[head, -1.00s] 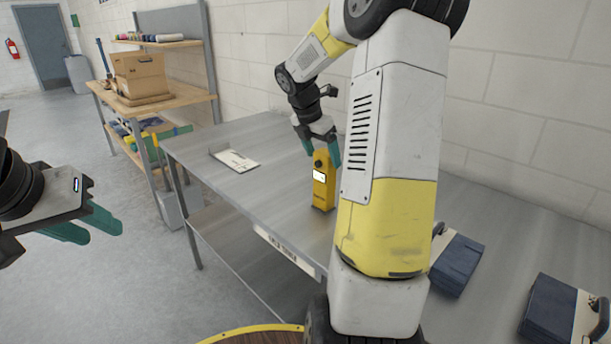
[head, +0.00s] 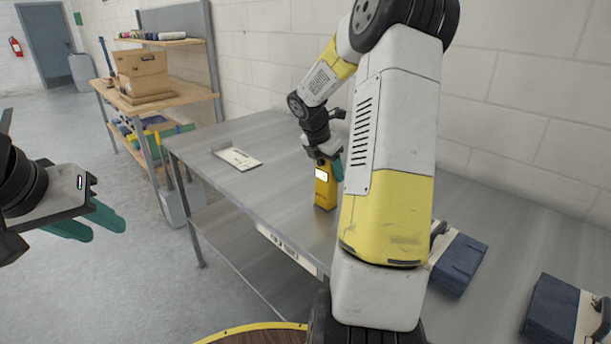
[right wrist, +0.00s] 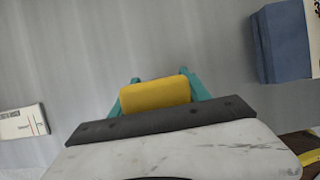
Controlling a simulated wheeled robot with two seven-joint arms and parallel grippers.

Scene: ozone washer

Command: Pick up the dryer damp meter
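The dryer damp meter (head: 325,190) is a yellow upright block with a small white display, standing on the metal table. My right gripper (head: 329,167) is at its upper end, pointing down. In the right wrist view the yellow top of the meter (right wrist: 155,94) lies between the two teal fingers of my right gripper (right wrist: 158,88). The fingers look very close to its sides; I cannot tell if they press on it. My left gripper (head: 97,224) is empty, away from the table on the left, its two teal fingers slightly apart.
The metal table (head: 225,200) has a white card or tray (head: 237,157) at its left. Blue cases (head: 459,263) and (head: 560,310) lie to the right of my arm. A wooden bench with boxes (head: 142,75) stands behind left. A wall runs behind the table.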

